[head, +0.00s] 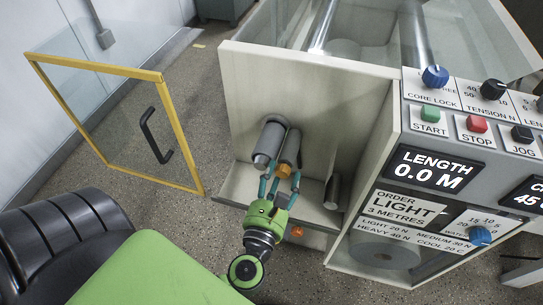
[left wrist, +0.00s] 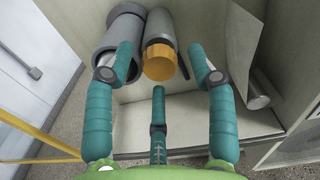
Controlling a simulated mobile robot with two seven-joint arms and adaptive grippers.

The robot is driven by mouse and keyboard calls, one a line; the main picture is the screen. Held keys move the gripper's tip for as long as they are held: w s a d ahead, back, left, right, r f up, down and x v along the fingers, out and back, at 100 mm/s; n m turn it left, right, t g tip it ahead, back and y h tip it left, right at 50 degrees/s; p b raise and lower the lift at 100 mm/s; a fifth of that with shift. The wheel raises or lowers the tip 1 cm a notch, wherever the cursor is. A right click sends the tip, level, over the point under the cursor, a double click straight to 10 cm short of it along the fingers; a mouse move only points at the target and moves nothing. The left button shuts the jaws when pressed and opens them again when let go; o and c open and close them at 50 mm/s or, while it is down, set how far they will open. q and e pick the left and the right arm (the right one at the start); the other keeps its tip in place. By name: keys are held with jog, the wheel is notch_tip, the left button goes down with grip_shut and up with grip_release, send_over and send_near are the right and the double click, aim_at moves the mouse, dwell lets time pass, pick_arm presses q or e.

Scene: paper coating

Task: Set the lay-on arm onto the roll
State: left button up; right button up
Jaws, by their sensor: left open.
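In the machine's open bay, a grey roll (head: 269,143) with a pale core end sticks out toward me. It also shows at the upper left of the left wrist view (left wrist: 122,37). Close to its right is a grey cylinder with an orange end (head: 285,169), seemingly the lay-on arm; the orange end shows in the left wrist view (left wrist: 159,62). Whether it touches the roll I cannot tell. My left gripper (head: 280,181) is open and empty, its teal fingers spread in front of the orange end. My right gripper is out of view.
A yellow-framed glass door (head: 188,130) stands open at left. Another grey cylinder (head: 333,192) lies right of my gripper. The control panel (head: 437,170), reading 0.0 M, borders the bay on the right. A bare tray ledge (head: 232,185) lies below the rolls.

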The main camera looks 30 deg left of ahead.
pick_arm(q)
jog(key=v, duration=1)
